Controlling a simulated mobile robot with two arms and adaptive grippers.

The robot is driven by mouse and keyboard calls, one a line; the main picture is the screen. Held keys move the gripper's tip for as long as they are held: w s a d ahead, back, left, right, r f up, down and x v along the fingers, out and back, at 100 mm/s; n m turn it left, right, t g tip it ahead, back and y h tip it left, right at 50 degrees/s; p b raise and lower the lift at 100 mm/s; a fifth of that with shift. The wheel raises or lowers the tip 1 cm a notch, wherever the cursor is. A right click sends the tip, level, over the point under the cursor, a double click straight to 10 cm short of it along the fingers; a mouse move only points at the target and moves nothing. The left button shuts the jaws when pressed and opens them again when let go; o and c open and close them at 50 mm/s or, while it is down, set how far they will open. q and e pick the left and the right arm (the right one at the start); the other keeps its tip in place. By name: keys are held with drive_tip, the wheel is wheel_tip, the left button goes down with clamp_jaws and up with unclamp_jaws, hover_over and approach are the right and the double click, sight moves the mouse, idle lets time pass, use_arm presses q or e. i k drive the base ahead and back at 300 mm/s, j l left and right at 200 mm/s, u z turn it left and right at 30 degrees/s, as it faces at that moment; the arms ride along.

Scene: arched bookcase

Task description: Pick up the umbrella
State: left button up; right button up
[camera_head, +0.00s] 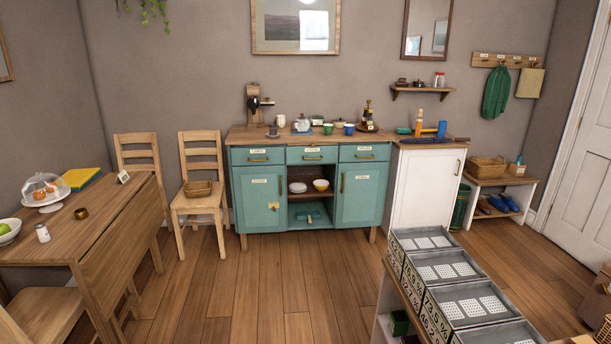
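A long, thin dark item that looks like a folded umbrella (432,140) lies flat along the front of the top of the white cabinet (426,190), right of the teal sideboard. It is small in the view, so I cannot make out its handle clearly. Neither of my grippers shows in the head view.
The teal sideboard (265,205) carries cups and a coffee grinder. Blue and orange items stand behind the umbrella. A shelf unit with grey trays (440,272) fills the near right. A wooden table (105,225) and chairs stand left. The middle floor (270,280) is clear.

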sight(441, 139)
drive_tip(key=i+j, duration=0.2)
drive_tip(key=i, duration=0.5)
drive_tip(key=i+j+u, duration=0.1)
drive_tip(key=i, duration=0.6)
drive_tip(key=i+j, duration=0.2)
drive_tip(key=i, duration=0.5)
drive_tip(key=i+z, duration=0.15)
drive_tip(key=i, duration=0.4)
drive_tip(key=i+j+z, duration=0.15)
drive_tip(key=i, duration=0.35)
drive_tip(key=i+j+z, duration=0.15)
drive_tip(key=i, duration=0.4)
drive_tip(key=i+z, duration=0.6)
drive_tip(key=z, duration=0.15)
drive_tip(key=i+j+z, duration=0.25)
drive_tip(key=z, duration=0.15)
drive_tip(key=i+j+z, duration=0.35)
drive_tip(key=l+u, duration=0.1)
drive_tip(key=u, duration=0.2)
drive_tip(key=i+l+u, duration=0.3)
drive_tip(key=l+u, duration=0.25)
drive_tip(key=i+l+u, duration=0.15)
drive_tip(key=l+u, duration=0.15)
